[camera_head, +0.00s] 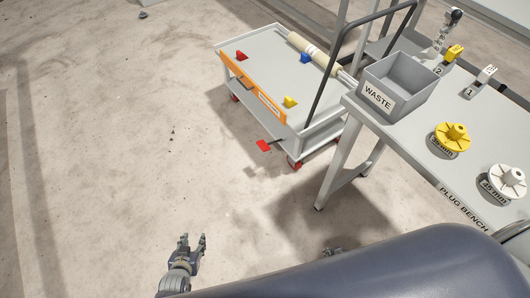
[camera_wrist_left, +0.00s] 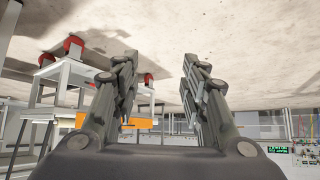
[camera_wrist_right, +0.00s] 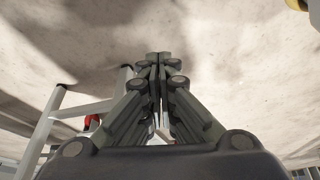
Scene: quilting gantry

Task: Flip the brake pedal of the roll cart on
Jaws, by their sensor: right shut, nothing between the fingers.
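The roll cart (camera_head: 262,58) stands on the floor at the upper middle of the head view. Its red brake pedal (camera_head: 264,146) sticks out low at the near edge, beside a red caster (camera_head: 295,164). The pedal's exact tilt is hard to tell. My left gripper (camera_head: 194,240) is open and empty, below and left of the pedal, well apart from it. Its spread fingers show in the left wrist view (camera_wrist_left: 157,75). My right gripper (camera_wrist_right: 158,57) is shut and empty; in the head view it is mostly hidden behind my dark body.
The plug bench (camera_head: 400,150) stands right of the cart, carrying a grey waste bin (camera_head: 392,88), yellow plug (camera_head: 453,137) and white plug (camera_head: 507,181). Its leg (camera_head: 338,172) reaches the floor near the cart. The cart carries a roll (camera_head: 308,47). Floor left of the cart is clear.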

